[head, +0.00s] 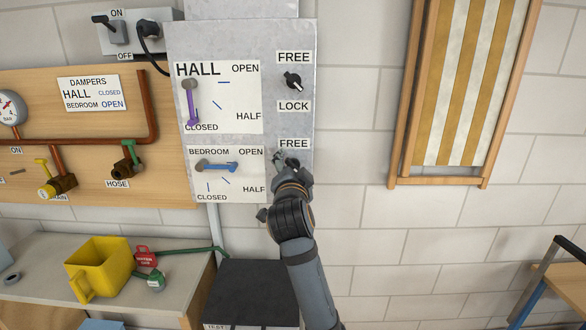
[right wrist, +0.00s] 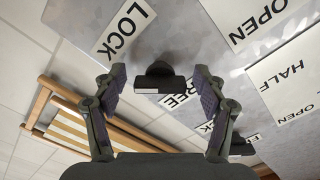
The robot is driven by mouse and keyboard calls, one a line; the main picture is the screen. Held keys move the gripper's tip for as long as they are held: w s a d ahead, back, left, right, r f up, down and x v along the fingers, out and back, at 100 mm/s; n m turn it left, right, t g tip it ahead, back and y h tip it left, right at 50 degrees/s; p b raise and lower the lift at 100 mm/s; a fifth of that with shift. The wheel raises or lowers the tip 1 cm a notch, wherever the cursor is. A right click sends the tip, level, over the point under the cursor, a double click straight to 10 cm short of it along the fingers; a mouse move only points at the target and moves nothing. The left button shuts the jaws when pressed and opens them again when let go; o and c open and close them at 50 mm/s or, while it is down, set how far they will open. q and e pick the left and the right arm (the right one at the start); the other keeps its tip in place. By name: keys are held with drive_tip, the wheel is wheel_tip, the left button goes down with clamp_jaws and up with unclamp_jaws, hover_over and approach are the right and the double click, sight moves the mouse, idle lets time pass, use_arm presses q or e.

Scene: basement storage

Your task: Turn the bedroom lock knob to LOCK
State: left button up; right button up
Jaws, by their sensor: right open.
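The bedroom lock knob (right wrist: 160,78) is dark and sits between the open fingers of my right gripper (right wrist: 158,88) in the right wrist view, with gaps on both sides. The LOCK label (right wrist: 124,30) lies to its upper left there, and the FREE label (right wrist: 182,102) is partly behind it. In the head view my right gripper (head: 282,160) is in front of the knob, just under the bedroom FREE label (head: 294,144). It hides the knob and the LOCK label there. I cannot tell where the knob points. My left gripper is not in view.
The hall lock knob (head: 293,81) is above on the same grey panel (head: 240,45). The blue bedroom lever (head: 217,166) points to OPEN; the purple hall lever (head: 192,103) hangs at CLOSED. A black box (head: 250,288) stands below.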

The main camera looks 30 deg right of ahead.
sight(293, 124)
drive_tip(key=shift+r, duration=0.15)
drive_tip(key=r, duration=0.9)
drive_tip(key=shift+a+r, duration=0.2)
drive_tip(key=shift+r, duration=0.15)
drive_tip(key=shift+d, duration=0.25)
